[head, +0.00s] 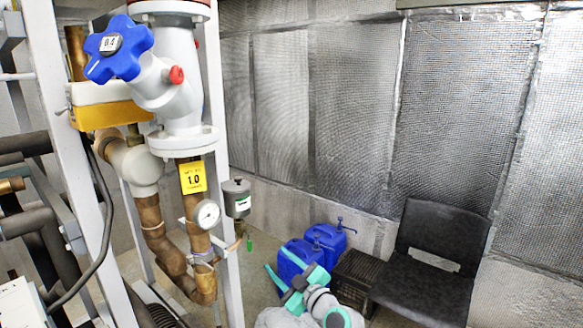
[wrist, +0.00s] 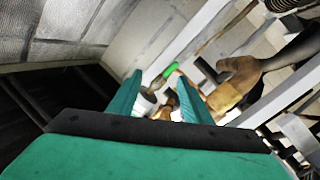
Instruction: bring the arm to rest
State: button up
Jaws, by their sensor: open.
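My arm (head: 318,305) rises from the bottom edge of the head view, right of the middle, low in front of the wall. My gripper (head: 276,258) has teal fingers that point up and to the left, with a gap between them. In the wrist view my gripper (wrist: 158,92) shows its two teal fingers spread apart with nothing held between them. Beyond the fingertips are a small green-tipped part (wrist: 170,70) and a copper pipe (wrist: 236,84). I cannot tell the exact distance from the fingertips to them.
Blue jugs (head: 326,243), a black crate (head: 355,275) and a dark chair (head: 430,255) stand along the wall.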

jog(key=s+d+f+m+h, duration=0.1)
jog(key=s+f+m+h, duration=0.15)
jog(key=s+f, duration=0.45)
jog(key=s+d+f+m+h, duration=0.1)
jog(key=s+f+m+h, duration=0.15)
jog(key=f, duration=0.85)
jog(key=s+d+f+m+h, duration=0.1)
jog(key=s+f+m+h, duration=0.15)
jog(key=s+f, duration=0.4)
jog(key=s+d+f+m+h, duration=0.1)
jog(key=s+f+m, duration=0.25)
jog(key=s, duration=0.65)
jog(key=s+r+m+h, duration=0.1)
jog(key=s+r, duration=0.2)
jog(key=s, duration=1.2)
jog(key=s+r+m, duration=0.1)
jog(key=s+r, duration=0.3)
jog(key=s, duration=1.2)
jog(key=shift+s+a+m+t+h, duration=0.15)
jog(key=shift+a+m+t+h, duration=0.2)
jog(key=shift+a+m+t, duration=0.05)
jog(key=shift+r, duration=0.1)
